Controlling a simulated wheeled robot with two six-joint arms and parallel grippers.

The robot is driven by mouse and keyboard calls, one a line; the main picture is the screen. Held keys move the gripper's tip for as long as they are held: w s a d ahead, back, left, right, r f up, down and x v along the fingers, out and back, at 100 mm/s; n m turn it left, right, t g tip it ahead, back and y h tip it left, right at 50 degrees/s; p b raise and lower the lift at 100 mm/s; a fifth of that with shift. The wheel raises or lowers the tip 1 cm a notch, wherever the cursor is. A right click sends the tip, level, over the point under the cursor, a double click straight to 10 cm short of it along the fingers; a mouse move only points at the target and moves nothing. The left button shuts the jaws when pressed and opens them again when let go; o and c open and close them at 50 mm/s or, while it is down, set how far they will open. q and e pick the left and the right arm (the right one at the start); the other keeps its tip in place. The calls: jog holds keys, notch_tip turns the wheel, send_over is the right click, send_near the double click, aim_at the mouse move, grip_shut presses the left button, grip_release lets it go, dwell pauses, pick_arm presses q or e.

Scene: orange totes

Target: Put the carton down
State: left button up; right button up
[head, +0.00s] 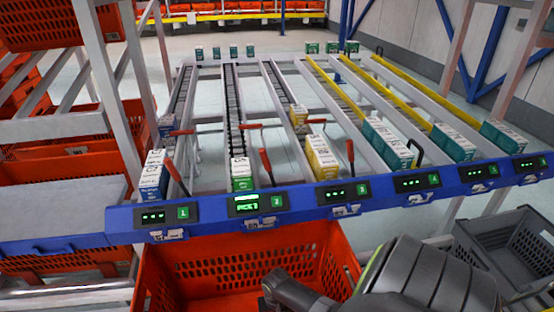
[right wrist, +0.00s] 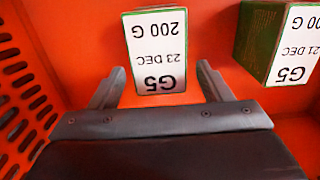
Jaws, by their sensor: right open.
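In the right wrist view, a carton (right wrist: 155,52) with a white face marked "G5 23 DEC 200 G" is inside the orange tote (right wrist: 60,40). My right gripper (right wrist: 160,72) is open, with one finger on each side of the carton's near end; gaps show between fingers and carton. A second carton (right wrist: 262,35), with a green side and "21 DEC" on its white face, is in the tote to the right. In the head view, my right arm reaches down into the tote (head: 180,262), and its fingers and the cartons are hidden. My left gripper is out of view.
A blue rail (head: 330,203) with numbered displays runs behind the tote; display 2 (head: 245,204) is lit green. Sloped lanes behind it hold cartons, such as a green one (head: 242,175) and a yellow one (head: 322,157). A grey crate (head: 505,250) stands at right.

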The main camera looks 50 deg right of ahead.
pick_arm(q)
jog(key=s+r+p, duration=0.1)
jog(key=p, duration=0.2)
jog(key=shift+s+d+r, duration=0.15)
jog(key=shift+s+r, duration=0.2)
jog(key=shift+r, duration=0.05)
pick_arm(e)
notch_tip(320, 180, up, 11)
jog(key=shift+w+d+f, duration=0.15)
jog(key=shift+f, duration=0.05)
